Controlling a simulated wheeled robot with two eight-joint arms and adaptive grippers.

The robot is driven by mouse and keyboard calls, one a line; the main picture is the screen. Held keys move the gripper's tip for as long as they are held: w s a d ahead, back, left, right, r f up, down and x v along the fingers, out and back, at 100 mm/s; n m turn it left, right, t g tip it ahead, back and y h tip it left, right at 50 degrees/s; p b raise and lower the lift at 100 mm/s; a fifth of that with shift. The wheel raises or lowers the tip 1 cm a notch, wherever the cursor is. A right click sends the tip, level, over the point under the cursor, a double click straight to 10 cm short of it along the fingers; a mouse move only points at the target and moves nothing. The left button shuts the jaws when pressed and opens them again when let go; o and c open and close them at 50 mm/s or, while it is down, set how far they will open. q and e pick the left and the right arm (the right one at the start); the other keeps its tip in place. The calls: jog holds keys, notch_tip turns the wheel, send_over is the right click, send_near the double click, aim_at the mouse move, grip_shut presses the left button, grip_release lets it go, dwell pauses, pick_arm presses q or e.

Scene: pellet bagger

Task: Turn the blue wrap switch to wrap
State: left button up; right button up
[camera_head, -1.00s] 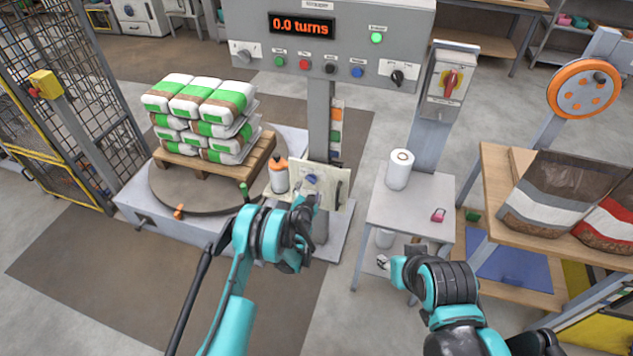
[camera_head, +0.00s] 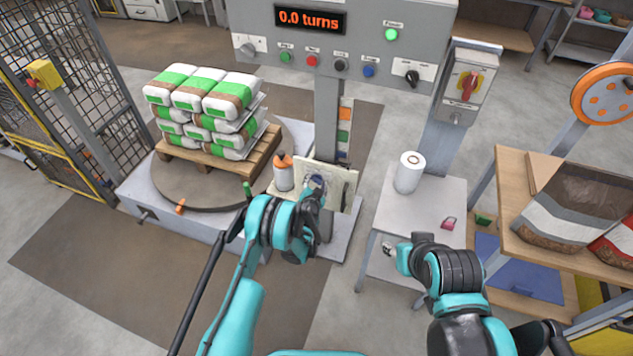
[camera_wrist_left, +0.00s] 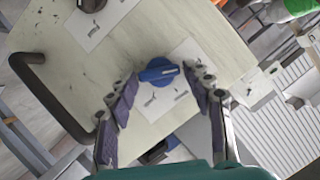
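The blue wrap switch (camera_wrist_left: 158,71) is a round knob with a bar grip, on a cream panel (camera_wrist_left: 60,65) with a white label beside it. In the head view the switch (camera_head: 318,181) is a small blue spot on the panel (camera_head: 341,176), partly covered by my left gripper (camera_head: 314,193). In the left wrist view my left gripper (camera_wrist_left: 163,82) is open. Its two purple-padded fingers are apart, one on each side of the switch, with gaps showing. My right gripper (camera_head: 404,258) is away from the panel, low beside the small table; its fingers are not clear.
A black handle (camera_wrist_left: 52,98) sticks out from the panel's edge. An orange-capped bottle (camera_head: 283,174) stands beside the panel. Stacked bags (camera_head: 206,105) on a pallet are behind, on a turntable. A small table (camera_head: 424,208) with a white roll is to the right.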

pick_arm(q)
jog(key=c, duration=0.6)
jog(key=shift+d+m+t+y, duration=0.15)
jog(key=shift+m+t+y, duration=0.2)
jog(key=shift+m, duration=0.65)
jog(key=o, duration=1.2)
jog(key=shift+c, duration=0.2)
notch_tip(320, 180, up, 10)
jog(key=shift+f, duration=0.1)
